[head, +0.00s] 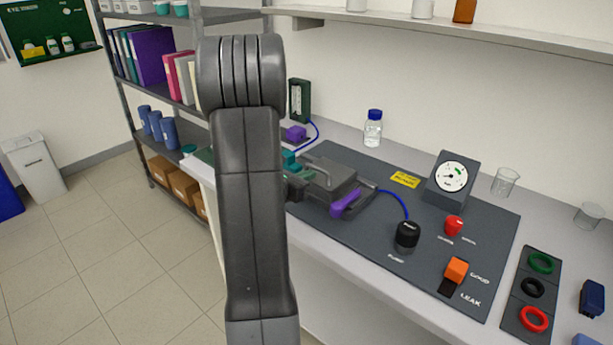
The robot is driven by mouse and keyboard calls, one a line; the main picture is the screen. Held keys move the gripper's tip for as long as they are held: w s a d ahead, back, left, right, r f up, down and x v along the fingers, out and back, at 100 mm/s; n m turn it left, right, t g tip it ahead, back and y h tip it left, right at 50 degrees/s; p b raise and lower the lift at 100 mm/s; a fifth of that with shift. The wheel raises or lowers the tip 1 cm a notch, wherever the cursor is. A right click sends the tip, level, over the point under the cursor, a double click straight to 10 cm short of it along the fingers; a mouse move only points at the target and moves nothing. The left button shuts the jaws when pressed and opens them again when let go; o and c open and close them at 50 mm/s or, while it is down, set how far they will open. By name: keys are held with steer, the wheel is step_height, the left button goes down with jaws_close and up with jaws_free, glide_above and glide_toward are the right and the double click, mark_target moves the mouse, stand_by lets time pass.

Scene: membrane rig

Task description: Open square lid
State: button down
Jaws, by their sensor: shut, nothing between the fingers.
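The square lid (329,177) is a dark grey square plate with a pale metal bar handle (316,169). It lies flat and looks closed on the membrane rig on the dark bench panel. A purple latch (346,203) sits at its right front side, and a teal part (290,160) is at its back left. My arm stands upright in front of the rig and hides its left part.
Right of the lid are a black knob (407,235), a gauge (451,178), a red button (454,225) and an orange lever (456,270). A blue tube (397,201) runs from the rig to the knob. A bottle (373,130) stands behind.

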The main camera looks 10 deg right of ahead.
mark_target(321, 175)
steer(key=w+d+r+g+y+p, duration=0.2)
steer(key=w+d+r+p, duration=0.2)
steer(key=w+d+r, duration=0.4)
steer(key=d+r, duration=0.2)
steer(key=d, duration=0.1)
steer(key=shift+w+r+p, duration=0.35)
steer(key=shift+p, duration=0.05)
stand_by(0.5)
stand_by(1.2)
